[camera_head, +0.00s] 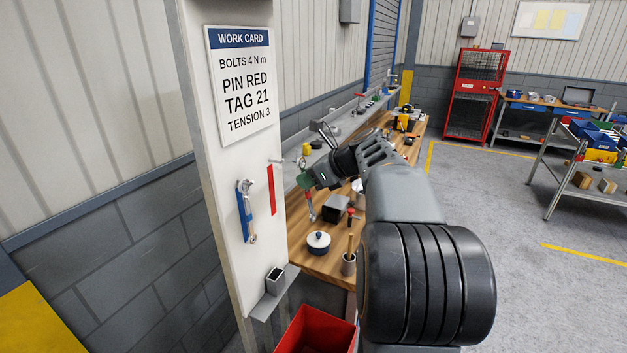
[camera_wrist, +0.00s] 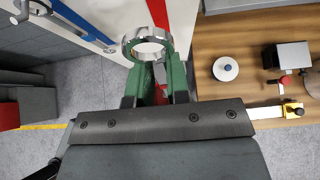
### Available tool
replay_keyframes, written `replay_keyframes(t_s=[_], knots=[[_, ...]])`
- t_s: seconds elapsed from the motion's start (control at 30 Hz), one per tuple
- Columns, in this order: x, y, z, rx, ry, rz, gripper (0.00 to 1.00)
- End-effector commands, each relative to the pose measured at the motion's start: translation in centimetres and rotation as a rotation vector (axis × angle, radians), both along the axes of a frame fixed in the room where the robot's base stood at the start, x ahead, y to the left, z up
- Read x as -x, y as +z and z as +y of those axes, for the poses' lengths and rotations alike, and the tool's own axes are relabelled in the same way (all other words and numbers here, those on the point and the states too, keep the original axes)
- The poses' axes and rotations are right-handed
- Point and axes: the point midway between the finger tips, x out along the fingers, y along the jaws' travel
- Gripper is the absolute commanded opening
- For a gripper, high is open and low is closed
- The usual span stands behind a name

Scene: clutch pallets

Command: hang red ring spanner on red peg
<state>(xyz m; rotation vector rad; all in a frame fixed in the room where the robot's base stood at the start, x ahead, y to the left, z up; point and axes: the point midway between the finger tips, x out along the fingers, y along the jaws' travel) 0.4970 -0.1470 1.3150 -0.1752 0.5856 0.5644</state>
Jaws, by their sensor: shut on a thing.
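The red peg (camera_head: 276,161) juts from the white board above a red stripe (camera_head: 271,190). My gripper is to the right of the peg. The ring looks apart from the peg, but the exact gap cannot be told.
A blue spanner (camera_head: 244,212) hangs on the white board (camera_head: 225,170) left of the red stripe. A small grey holder (camera_head: 274,281) sits on the board's ledge. A red bin (camera_head: 318,332) stands below. The wooden bench (camera_head: 330,262) carries a white pot (camera_head: 318,242) and tools.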

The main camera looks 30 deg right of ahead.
Motion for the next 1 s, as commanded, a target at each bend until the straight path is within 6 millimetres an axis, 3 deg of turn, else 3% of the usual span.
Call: replay_keyframes(t_s=[1.0], knots=[[-5.2,-0.5,3.6,-0.001,0.003,0.000,0.00]])
